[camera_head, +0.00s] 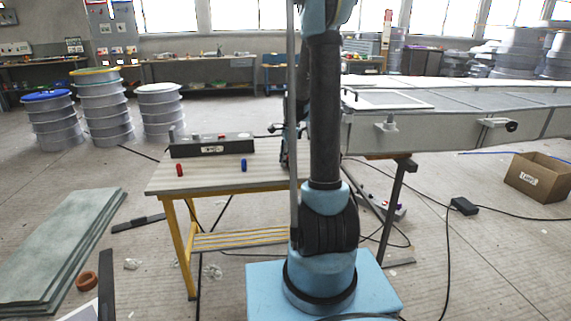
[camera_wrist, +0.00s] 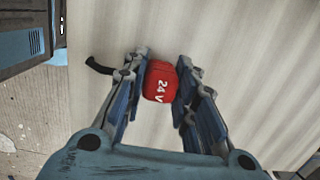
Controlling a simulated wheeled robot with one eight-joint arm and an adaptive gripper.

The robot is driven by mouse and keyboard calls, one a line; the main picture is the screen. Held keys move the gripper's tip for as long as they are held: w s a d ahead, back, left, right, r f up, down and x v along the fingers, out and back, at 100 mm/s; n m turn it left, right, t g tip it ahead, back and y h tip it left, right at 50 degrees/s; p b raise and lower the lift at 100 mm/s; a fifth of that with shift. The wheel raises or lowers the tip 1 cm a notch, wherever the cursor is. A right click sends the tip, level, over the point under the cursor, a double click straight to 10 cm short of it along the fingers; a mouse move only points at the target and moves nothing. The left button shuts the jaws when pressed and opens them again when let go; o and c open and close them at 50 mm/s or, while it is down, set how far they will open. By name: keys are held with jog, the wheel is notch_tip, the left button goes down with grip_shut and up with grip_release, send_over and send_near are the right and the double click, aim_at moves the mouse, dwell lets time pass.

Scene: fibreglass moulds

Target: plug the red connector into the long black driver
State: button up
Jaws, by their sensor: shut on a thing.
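The long black driver (camera_head: 195,148) lies on the striped work table, towards its back edge, with a white label on its front. In the wrist view my gripper (camera_wrist: 160,68) is shut on a red connector (camera_wrist: 160,82) marked "24 V", one finger on each side. A short black lead (camera_wrist: 98,65) shows beside the left finger. In the head view my gripper is mostly hidden behind my arm at the table's right side. Another small red piece (camera_head: 180,169) and a blue one (camera_head: 244,165) stand on the table in front of the driver.
The table (camera_head: 215,180) has bare room around the small pieces. A long grey mould bench (camera_head: 440,130) stands at the right. Ringed drums (camera_head: 103,105) stand back left, stacked sheets (camera_head: 60,250) lie left, and a cardboard box (camera_head: 538,178) sits right. Cables cross the floor.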

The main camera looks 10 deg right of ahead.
notch_tip(320, 180, up, 10)
dwell(0.7)
dwell(0.4)
